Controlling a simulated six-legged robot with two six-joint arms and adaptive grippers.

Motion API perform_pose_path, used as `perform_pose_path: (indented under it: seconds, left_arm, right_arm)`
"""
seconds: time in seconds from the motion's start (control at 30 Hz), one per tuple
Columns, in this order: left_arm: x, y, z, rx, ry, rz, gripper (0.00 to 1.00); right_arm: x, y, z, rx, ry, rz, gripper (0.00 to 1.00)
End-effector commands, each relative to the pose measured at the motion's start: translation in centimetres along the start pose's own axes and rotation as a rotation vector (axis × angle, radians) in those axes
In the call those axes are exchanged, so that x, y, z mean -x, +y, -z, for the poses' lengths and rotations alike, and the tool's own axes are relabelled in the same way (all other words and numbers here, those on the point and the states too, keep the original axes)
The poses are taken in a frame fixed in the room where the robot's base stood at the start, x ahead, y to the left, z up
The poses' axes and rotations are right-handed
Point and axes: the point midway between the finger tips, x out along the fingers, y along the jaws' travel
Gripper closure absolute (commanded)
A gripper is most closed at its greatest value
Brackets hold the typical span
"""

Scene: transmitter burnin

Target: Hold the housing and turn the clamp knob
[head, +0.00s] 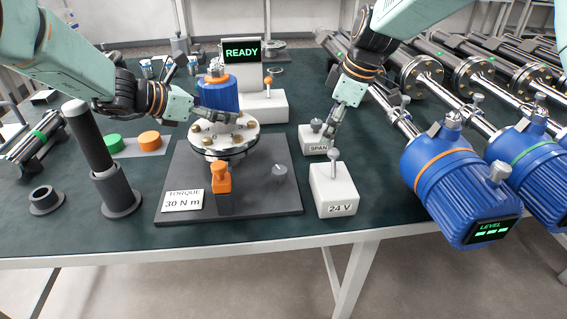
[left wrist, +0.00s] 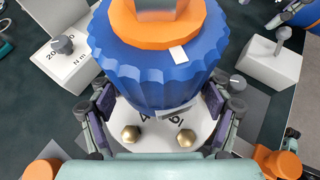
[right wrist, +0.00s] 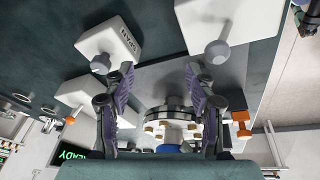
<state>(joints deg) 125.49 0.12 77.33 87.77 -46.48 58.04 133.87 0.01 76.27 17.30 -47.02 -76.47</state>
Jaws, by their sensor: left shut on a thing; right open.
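The blue housing (head: 222,97) with an orange top stands upright on a round pale flange (head: 232,149) above a dark base plate. It fills the upper middle of the left wrist view (left wrist: 155,68). My left gripper (head: 215,116) is shut on the housing, one finger on each side low on its body. An orange knob (head: 221,176) tops a dark post at the plate's front; it looks like a clamp knob. A small grey knob (head: 279,172) sits on the plate's right part. My right gripper (head: 322,137) is open and empty beside the SPAN box, apart from both knobs.
A READY display (head: 242,50) is behind. A dark post (head: 88,140) stands at left. Large blue transmitters (head: 452,183) crowd the right.

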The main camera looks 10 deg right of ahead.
Motion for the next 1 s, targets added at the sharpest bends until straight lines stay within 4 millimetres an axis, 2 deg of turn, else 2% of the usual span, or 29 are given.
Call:
perform_pose_path:
  seconds: [0.2,0.33,0.47,0.57,1.0]
  left_arm:
    - [0.0,0.0,-0.1,-0.001,-0.002,-0.001,0.47]
    - [0.0,0.0,-0.1,-0.001,-0.001,-0.001,0.47]
    - [0.0,0.0,-0.1,-0.001,-0.002,-0.001,0.47]
    - [0.0,0.0,-0.1,-0.001,-0.002,0.000,0.47]
    - [0.0,0.0,-0.1,-0.001,-0.002,-0.001,0.47]
  right_arm:
    - [1.9,-3.4,3.9,0.212,0.093,0.149,0.44]
    - [2.7,-5.0,5.1,0.289,0.117,0.196,0.44]
    - [2.4,-5.6,5.4,0.314,0.123,0.212,0.44]
    - [1.2,-6.0,5.5,0.315,0.123,0.215,0.44]
    - [-6.4,-7.7,6.1,0.313,0.121,0.212,0.44]
